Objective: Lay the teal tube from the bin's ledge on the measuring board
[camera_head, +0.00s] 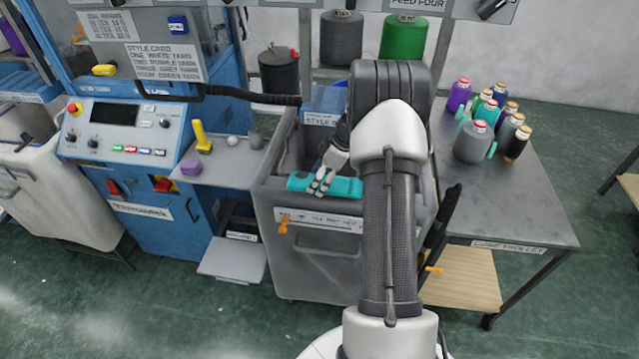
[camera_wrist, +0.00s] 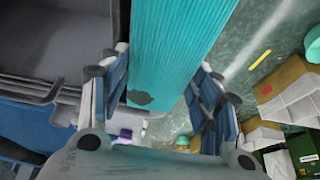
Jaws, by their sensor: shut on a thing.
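The teal tube (camera_head: 345,188) lies across the front of the grey bin (camera_head: 320,260), at its ledge. My gripper (camera_head: 322,183) reaches down over the tube's left part, shut on it. In the wrist view the ribbed teal tube (camera_wrist: 175,45) runs between my two fingers, with a dark spot near its close end. My arm hides part of the bin and may cover the tube's right end. I cannot tell whether the tube rests on the ledge or is just above it. I cannot single out the measuring board.
A blue machine with a control panel (camera_head: 115,130) stands left. A grey side shelf (camera_head: 220,170) holds a yellow-handled tool and a purple block. A low grey plate (camera_head: 232,262) sits below. The cone trolley (camera_head: 530,210), right, carries several yarn cones at its back; its front is clear.

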